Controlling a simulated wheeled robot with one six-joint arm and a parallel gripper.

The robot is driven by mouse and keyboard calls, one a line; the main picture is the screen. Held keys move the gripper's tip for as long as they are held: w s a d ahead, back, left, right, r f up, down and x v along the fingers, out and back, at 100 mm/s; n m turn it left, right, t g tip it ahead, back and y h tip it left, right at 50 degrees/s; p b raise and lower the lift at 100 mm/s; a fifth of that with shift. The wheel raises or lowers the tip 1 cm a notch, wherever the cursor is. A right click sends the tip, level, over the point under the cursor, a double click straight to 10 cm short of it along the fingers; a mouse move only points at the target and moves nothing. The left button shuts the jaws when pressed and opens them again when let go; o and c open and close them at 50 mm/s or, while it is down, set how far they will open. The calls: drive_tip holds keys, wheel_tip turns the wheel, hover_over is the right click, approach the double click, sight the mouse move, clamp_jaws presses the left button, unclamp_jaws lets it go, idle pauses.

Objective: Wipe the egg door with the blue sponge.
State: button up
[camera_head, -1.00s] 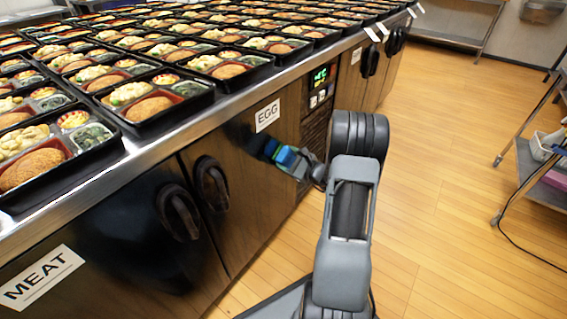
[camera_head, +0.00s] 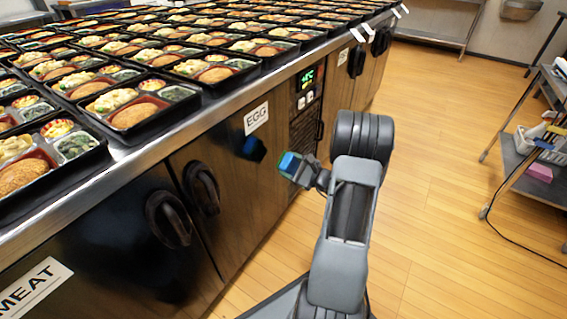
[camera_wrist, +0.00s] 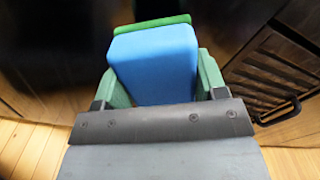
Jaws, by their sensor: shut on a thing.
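The egg door (camera_head: 242,195) is a dark, glossy cabinet door with a white EGG label (camera_head: 256,118) at its top and a black handle (camera_head: 203,188) at its left. My gripper (camera_head: 302,170) is shut on the blue sponge (camera_head: 289,162) in front of the door's right side. A dark blue reflection shows on the door, with a visible gap between it and the sponge, so the sponge looks apart from the door. In the wrist view the sponge (camera_wrist: 155,65) sits between two green fingers, with a green layer (camera_wrist: 150,24) at its far end.
Bento trays (camera_head: 130,115) fill the steel counter above the doors. The meat door, with its MEAT label (camera_head: 33,290), is at the left. A control panel (camera_head: 306,100) and vent are right of the egg door. A cart (camera_head: 520,165) stands at the right; the wooden floor between is clear.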

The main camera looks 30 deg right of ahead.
drive_tip(key=shift+s+d, duration=0.2)
drive_tip(key=shift+s, duration=0.25)
drive_tip(key=shift+v, duration=1.5)
